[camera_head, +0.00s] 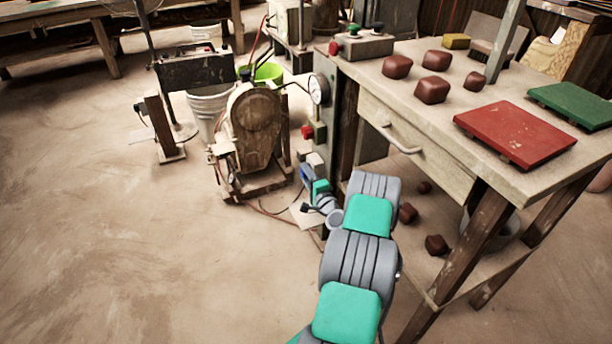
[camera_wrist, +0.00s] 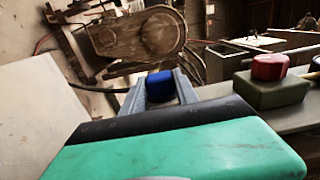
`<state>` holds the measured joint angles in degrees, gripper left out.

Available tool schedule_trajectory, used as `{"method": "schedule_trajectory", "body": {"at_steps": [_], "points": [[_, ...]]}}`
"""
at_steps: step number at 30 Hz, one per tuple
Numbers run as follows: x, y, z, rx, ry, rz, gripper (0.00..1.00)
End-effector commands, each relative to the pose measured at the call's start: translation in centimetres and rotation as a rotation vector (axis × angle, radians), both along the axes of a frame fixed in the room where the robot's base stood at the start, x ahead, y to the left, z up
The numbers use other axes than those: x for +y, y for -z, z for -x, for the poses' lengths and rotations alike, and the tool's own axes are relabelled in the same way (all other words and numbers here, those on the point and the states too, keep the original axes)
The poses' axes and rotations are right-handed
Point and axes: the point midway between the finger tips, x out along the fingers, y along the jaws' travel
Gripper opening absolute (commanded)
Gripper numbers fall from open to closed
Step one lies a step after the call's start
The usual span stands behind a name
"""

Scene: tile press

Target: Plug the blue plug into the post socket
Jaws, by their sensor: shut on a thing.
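My gripper (camera_wrist: 161,88) is shut on the blue plug (camera_wrist: 160,84), which sits between the two grey fingers in the wrist view. In the head view my gripper is small and low beside the grey post (camera_head: 327,110) at the table's left corner. A bit of blue shows there, too small to tell whether it is the plug. The plug's front end is hidden in the wrist view.
The belt machine (camera_head: 254,125) stands left of the post, with cables on the floor. The worktable (camera_head: 430,105) with a drawer handle, red tile, green tile and brown lumps is to the right. A button box (camera_head: 362,47) tops its corner. Open floor lies left.

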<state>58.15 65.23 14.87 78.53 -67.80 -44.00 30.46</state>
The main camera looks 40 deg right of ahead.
Motion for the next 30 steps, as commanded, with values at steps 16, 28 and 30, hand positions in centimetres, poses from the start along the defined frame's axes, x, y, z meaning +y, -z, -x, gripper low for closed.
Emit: {"method": "schedule_trajectory", "body": {"at_steps": [16, 28, 30], "points": [[-0.45, -0.07, 0.12, -0.001, 0.002, 0.001, 0.44], [-0.32, 0.0, 0.08, 0.0, 0.0, 0.0, 0.61], [-0.29, -0.01, 0.22, 0.001, 0.0, 0.0, 0.61]]}}
